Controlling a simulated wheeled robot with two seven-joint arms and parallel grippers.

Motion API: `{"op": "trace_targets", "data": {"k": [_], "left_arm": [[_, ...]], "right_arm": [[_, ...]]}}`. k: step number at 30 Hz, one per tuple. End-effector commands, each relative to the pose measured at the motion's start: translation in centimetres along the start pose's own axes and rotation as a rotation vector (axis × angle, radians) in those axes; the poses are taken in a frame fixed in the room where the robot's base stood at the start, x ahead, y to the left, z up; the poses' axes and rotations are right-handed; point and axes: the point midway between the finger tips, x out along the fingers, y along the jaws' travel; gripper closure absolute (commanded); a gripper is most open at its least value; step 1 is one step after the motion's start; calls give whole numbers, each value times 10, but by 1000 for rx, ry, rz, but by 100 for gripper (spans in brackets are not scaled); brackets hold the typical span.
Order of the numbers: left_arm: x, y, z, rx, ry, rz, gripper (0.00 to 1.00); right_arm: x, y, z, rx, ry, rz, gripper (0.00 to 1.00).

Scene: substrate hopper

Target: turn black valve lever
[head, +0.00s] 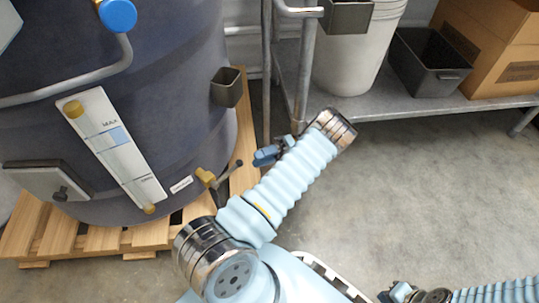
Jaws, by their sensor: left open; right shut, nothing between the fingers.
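The black valve lever (229,171) sticks out up and to the right from a brass-coloured valve (205,177) low on the dark tank (190,130). My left gripper (262,157) is open and empty, a little to the right of the lever's free end and apart from it in the picture. It points left, towards the tank, and its fingers look small and dark. My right gripper (389,296) is shut and empty at the bottom edge, far from the valve. It is only partly in view.
The tank stands on a wooden pallet (145,236). A white level gauge (112,147) and a small dark box (227,87) are on its side. A metal shelf (415,101) with a white bucket (357,55), a black bin (428,70) and cardboard boxes (494,45) stands behind. Floor at right is clear.

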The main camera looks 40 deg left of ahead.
Motion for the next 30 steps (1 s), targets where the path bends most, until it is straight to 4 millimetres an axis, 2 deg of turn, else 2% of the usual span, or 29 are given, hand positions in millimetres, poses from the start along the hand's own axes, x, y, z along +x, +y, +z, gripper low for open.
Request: {"op": "trace_targets", "data": {"k": [3,9,30], "left_arm": [[-19,2,0,-2,0,-1,60],[-32,0,0,1,0,0,60],[-33,0,0,1,-1,0,60]], "right_arm": [[3,1,0,0,1,0,100],[4,2,0,0,1,0,100],[4,2,0,0,1,0,100]]}}
